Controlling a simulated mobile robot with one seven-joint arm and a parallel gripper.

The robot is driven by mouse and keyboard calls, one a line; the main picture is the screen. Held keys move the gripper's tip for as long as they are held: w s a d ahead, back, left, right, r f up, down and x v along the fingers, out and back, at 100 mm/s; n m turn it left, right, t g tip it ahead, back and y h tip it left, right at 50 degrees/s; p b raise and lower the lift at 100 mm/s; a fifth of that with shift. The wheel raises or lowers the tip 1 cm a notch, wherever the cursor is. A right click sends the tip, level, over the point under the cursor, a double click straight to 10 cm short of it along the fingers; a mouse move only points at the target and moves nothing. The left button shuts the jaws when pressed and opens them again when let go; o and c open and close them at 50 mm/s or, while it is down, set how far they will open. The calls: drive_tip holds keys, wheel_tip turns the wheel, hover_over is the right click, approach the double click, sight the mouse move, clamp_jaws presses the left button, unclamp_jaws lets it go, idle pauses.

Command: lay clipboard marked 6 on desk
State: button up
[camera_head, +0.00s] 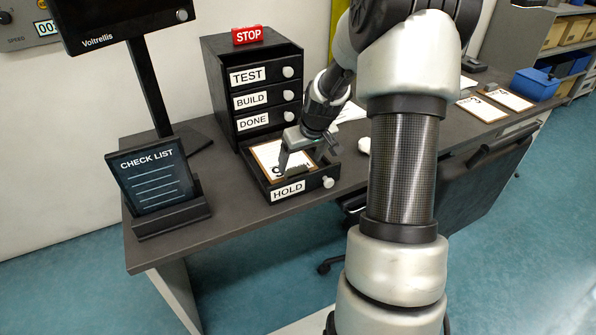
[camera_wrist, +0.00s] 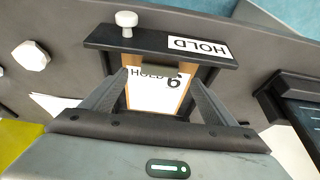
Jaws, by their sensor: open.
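A clipboard marked 6 (camera_wrist: 158,92) with a brown board and white sheet lies in the pulled-out HOLD drawer (camera_head: 305,186). In the head view the clipboard (camera_head: 266,153) is partly covered by my gripper. My gripper (camera_head: 300,170) is over the drawer with its fingers pointing down. In the wrist view its two fingers (camera_wrist: 162,80) are spread apart on either side of the clipboard, with nothing visibly clamped. I cannot tell whether they touch it. The desk (camera_head: 225,215) is dark grey and holds the drawer unit.
The drawer unit (camera_head: 209,75) has TEST, BUILD and DONE drawers closed and a red STOP sign on top. A CHECK LIST stand (camera_head: 158,185) and a monitor stand at the left. Other clipboards (camera_head: 483,109), a blue bin (camera_head: 536,84) and a black chair (camera_head: 470,190) are at the right.

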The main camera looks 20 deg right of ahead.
sight(298, 173)
drive_tip(key=b+x, duration=0.1)
drive_tip(key=x, duration=0.4)
drive_tip(key=shift+w+f, duration=0.1)
drive_tip(key=shift+f, duration=0.3)
drive_tip(key=c, duration=1.1)
drive_tip(key=shift+s+r, duration=0.35)
drive_tip(key=shift+s, duration=0.3)
wheel_tip(298, 173, up, 7)
drive_tip(key=p, duration=0.4)
drive_tip(key=shift+p, duration=0.3)
drive_tip(key=shift+d+f, duration=0.1)
